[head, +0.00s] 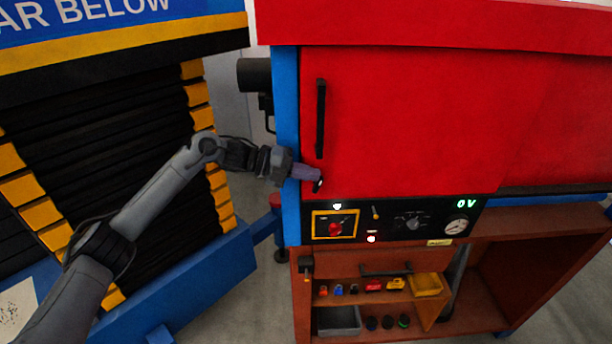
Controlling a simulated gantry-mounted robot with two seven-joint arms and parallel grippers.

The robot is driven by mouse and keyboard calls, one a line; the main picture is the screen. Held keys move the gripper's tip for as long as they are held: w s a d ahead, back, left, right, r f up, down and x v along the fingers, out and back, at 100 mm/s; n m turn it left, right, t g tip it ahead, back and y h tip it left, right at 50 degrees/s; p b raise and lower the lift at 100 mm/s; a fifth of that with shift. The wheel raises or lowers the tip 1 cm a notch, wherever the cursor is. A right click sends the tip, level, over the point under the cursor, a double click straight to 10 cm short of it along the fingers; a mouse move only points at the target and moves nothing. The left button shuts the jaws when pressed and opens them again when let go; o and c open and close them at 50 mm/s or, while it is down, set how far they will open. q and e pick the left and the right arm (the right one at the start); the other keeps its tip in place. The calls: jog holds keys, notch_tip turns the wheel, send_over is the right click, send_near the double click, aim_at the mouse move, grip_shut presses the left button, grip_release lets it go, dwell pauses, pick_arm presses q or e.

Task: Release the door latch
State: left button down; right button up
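A large red door (420,120) fills the upper right of the head view. It looks shut. A black vertical handle (320,118) is fixed near its left edge. My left gripper (318,182) reaches in from the left at the door's lower left corner, just below the handle. A small dark part shows at its tip, possibly the latch; the gripper covers most of it. I cannot tell whether the fingers are open, shut or touching it. My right gripper is not in view.
Below the door is a black control panel (390,222) with a red knob (335,229), a gauge (457,226) and a green "0V" readout. A brown shelf (440,325) under it holds small coloured items and a grey bin (338,321). A blue post (287,130) borders the door.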

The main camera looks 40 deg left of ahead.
pick_arm(q)
jog(key=shift+w+d+r, duration=0.15)
jog(key=shift+w+d, duration=0.05)
jog(key=shift+d, duration=0.05)
jog(key=shift+a+r, duration=0.1)
jog(key=shift+r, duration=0.05)
dwell(0.6)
jog(key=s+a+r+b, duration=0.1)
jog(key=s+a+r, duration=0.5)
jog(key=r, duration=0.3)
jog(key=shift+s+a+r, duration=0.15)
jog(key=shift+a+r, duration=0.2)
jog(key=shift+a, duration=0.2)
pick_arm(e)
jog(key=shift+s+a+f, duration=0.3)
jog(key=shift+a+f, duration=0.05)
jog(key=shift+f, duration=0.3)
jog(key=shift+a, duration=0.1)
